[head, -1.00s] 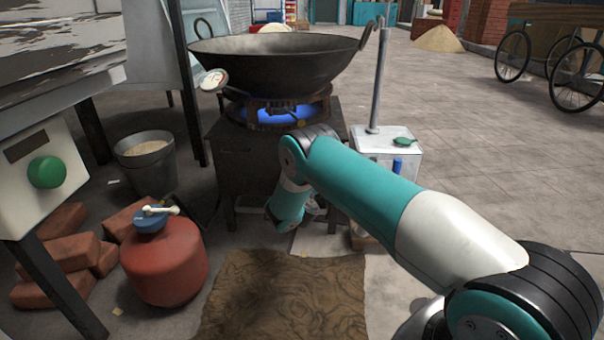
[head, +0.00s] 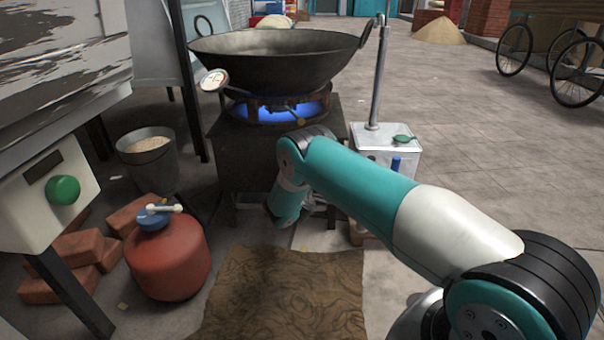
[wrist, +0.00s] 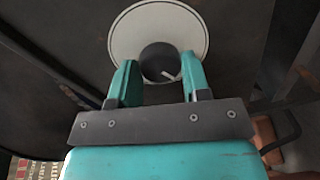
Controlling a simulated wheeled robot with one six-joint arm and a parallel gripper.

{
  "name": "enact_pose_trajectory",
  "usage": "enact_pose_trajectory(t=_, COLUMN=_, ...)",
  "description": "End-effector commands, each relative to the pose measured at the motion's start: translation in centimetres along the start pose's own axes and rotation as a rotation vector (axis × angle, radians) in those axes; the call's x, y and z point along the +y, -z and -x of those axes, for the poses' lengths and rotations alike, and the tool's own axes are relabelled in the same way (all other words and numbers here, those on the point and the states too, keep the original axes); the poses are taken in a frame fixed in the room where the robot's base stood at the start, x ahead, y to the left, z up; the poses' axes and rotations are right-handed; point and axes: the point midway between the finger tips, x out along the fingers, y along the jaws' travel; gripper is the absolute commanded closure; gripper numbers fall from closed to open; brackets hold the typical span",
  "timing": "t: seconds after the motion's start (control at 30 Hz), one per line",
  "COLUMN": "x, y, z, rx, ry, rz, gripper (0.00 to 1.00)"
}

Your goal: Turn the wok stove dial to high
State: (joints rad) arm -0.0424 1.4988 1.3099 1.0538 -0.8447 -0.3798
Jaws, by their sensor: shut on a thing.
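The wok stove (head: 240,160) stands ahead in the head view, with the large dark wok (head: 275,60) on top. A blue flame (head: 280,110) burns in the burner under the wok. In the wrist view the dial is a dark round knob (wrist: 161,60) with a white pointer mark, in front of a white disc (wrist: 127,35) on the dark stove front (wrist: 70,25). The pointer slants down to the right. My gripper (wrist: 160,75) has its two teal fingers on either side of the knob, shut on it. In the head view my arm hides the dial and the gripper.
A red gas cylinder (head: 172,262), bricks (head: 62,285) and a grey bucket (head: 148,175) stand at the left. A white box with a metal post (head: 375,140) stands right of the stove. A brown mat (head: 285,300) lies in front. The paving (head: 480,150) at right is clear.

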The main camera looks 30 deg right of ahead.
Motion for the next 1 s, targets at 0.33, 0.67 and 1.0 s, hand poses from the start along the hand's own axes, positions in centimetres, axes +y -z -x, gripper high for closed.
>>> enact_pose_trajectory(t=0.33, x=-0.19, y=-0.01, z=0.13, rx=-0.007, ry=0.005, rz=0.102, gripper=0.8)
enact_pose_trajectory(t=0.67, x=-0.21, y=-0.05, z=0.12, rx=-0.008, ry=0.005, rz=0.111, gripper=0.8)
enact_pose_trajectory(t=1.0, x=-0.12, y=-0.1, z=0.06, rx=-0.009, ry=0.003, rz=0.109, gripper=0.31)
